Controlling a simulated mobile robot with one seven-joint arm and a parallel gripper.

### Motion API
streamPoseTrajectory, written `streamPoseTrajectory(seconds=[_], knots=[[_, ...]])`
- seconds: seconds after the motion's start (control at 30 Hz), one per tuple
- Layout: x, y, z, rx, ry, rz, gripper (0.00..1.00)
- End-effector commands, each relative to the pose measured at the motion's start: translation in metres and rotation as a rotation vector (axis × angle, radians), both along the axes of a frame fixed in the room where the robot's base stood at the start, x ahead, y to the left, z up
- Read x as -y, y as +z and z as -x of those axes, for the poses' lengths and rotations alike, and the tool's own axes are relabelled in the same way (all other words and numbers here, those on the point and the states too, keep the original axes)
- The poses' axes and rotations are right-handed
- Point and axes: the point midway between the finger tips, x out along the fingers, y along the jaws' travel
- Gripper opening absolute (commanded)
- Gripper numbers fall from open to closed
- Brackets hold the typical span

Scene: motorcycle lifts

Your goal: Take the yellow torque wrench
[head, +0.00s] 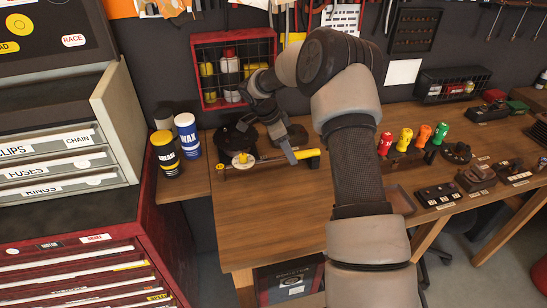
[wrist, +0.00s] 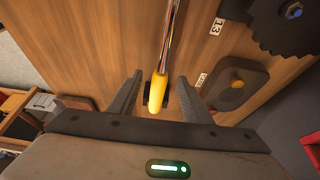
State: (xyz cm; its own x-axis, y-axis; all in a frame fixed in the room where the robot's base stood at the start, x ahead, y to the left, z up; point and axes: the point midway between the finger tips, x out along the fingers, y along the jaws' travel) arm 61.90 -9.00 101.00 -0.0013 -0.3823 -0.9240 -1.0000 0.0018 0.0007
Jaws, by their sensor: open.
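The yellow torque wrench shows in the head view as a yellow handle (head: 306,154) with a thin shaft reaching left across the wooden bench. In the wrist view its yellow handle (wrist: 157,92) points toward my gripper and its shiny shaft runs up the picture. My gripper (wrist: 159,80) is open, one finger on each side of the handle, with visible gaps. In the head view my gripper (head: 289,153) is over the wrench beside the handle. A small dark block shows partly under the handle end. I cannot tell whether the fingers reach the handle's height.
Dark round parts (head: 232,139) stand behind the wrench's left end. A red wire rack (head: 209,69) hangs behind. Coloured bottles (head: 404,139) stand to the right. The front of the bench (head: 265,215) is clear.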

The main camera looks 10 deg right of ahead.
Motion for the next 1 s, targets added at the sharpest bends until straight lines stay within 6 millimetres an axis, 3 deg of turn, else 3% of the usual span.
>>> streamPoseTrajectory(seconds=[0.13,0.37,0.4,0.67,1.0], knots=[[0.006,-0.015,0.000,-0.001,0.000,-0.001,0.45],[0.007,-0.017,0.000,0.001,0.000,0.000,0.45],[0.007,-0.017,0.000,0.001,0.000,0.000,0.43],[0.007,-0.017,0.000,0.001,0.000,0.000,0.00],[0.007,-0.013,-0.001,0.004,0.001,0.001,0.00]])
